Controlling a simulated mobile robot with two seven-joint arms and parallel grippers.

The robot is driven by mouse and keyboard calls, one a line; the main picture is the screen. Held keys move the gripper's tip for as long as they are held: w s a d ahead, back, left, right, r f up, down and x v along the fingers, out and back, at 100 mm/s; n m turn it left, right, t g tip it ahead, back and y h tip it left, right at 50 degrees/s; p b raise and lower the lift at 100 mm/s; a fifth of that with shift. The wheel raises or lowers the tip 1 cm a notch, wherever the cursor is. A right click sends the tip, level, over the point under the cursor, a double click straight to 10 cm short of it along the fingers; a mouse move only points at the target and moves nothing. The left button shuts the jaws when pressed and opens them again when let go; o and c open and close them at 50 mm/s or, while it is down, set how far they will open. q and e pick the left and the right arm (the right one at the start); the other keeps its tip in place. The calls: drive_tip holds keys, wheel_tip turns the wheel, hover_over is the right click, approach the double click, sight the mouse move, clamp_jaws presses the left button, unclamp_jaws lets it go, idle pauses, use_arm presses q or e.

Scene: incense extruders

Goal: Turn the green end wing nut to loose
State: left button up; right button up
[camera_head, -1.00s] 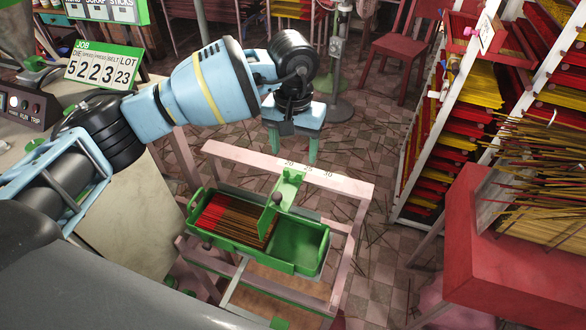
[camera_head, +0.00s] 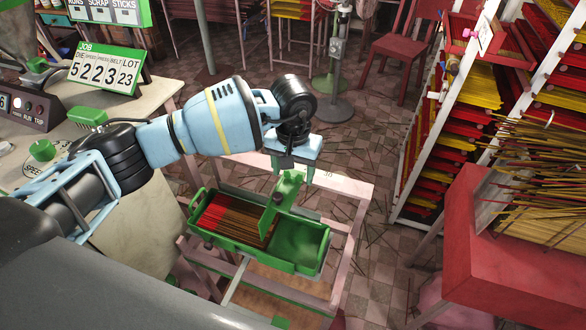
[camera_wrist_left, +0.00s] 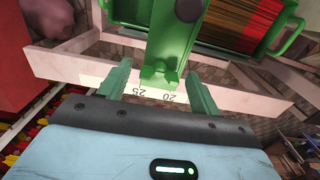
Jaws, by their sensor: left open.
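The green end stop (camera_head: 276,208) stands upright across the green tray (camera_head: 312,262), beside the incense sticks (camera_head: 235,219). In the left wrist view its green arm (camera_wrist_left: 160,40) reaches over the pale numbered rail (camera_wrist_left: 80,70). A small green piece (camera_wrist_left: 159,77), which looks like the wing nut, sits at the arm's end near the 20 and 25 marks. My left gripper (camera_head: 294,172) is above the rail, and its open green fingers also show in the left wrist view (camera_wrist_left: 158,88). They stand on either side of the green piece; contact cannot be told. My right gripper is out of view.
A dark round knob (camera_wrist_left: 189,9) is on the end stop. A red table (camera_head: 500,250) and a rack of sticks (camera_head: 465,130) stand to the right. A bench with a green job sign (camera_head: 104,68) is at the left.

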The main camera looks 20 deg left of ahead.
use_arm(q)
drive_tip(key=c, duration=0.9)
drive_tip(key=shift+c, duration=0.4)
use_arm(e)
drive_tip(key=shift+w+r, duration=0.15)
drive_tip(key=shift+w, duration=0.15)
